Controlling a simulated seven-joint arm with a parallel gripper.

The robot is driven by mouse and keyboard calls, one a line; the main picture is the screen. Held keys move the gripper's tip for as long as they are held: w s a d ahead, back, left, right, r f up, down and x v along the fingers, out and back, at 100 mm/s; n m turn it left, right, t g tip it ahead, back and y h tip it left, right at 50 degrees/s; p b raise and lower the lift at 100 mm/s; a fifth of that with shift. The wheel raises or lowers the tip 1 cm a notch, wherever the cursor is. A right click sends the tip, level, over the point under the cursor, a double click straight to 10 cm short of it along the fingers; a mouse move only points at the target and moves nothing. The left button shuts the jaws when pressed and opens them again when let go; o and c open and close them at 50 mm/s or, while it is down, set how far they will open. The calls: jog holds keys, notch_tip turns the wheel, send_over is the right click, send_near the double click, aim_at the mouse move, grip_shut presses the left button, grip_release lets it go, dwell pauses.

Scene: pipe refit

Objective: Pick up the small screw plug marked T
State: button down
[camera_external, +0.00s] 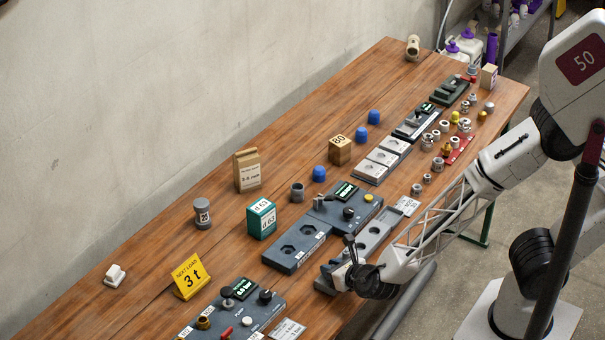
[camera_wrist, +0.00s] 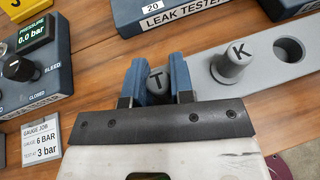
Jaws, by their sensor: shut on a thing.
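The small grey screw plug marked T (camera_wrist: 157,82) stands between the two blue fingers of my gripper (camera_wrist: 159,80) in the wrist view. A similar grey plug marked K (camera_wrist: 232,64) stands on the grey rack (camera_wrist: 262,76), just right of my gripper. In the external view my gripper (camera_external: 350,264) is low at the near left end of the rack (camera_external: 377,234), and plug T cannot be made out.
An empty round hole (camera_wrist: 289,50) is in the rack beyond K. The leak tester block (camera_external: 297,246) lies close behind the rack. A pressure panel (camera_external: 232,308) and gauge job card (camera_wrist: 40,142) are on the left. Bare wood lies between the panel and my gripper.

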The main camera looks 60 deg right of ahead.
jog(key=shift+s, duration=0.1)
jog(key=shift+r, duration=1.65)
jog(key=s+d, duration=0.3)
jog(key=s, duration=0.4)
jog(key=s+d+r, duration=0.1)
jog(key=s+d, duration=0.2)
jog(key=s, duration=0.4)
jog(key=shift+s+d+r, duration=0.25)
jog(key=shift+d+r, duration=0.05)
jog(key=shift+d, duration=0.05)
jog(key=shift+w+a, duration=0.1)
jog(key=shift+w, duration=0.05)
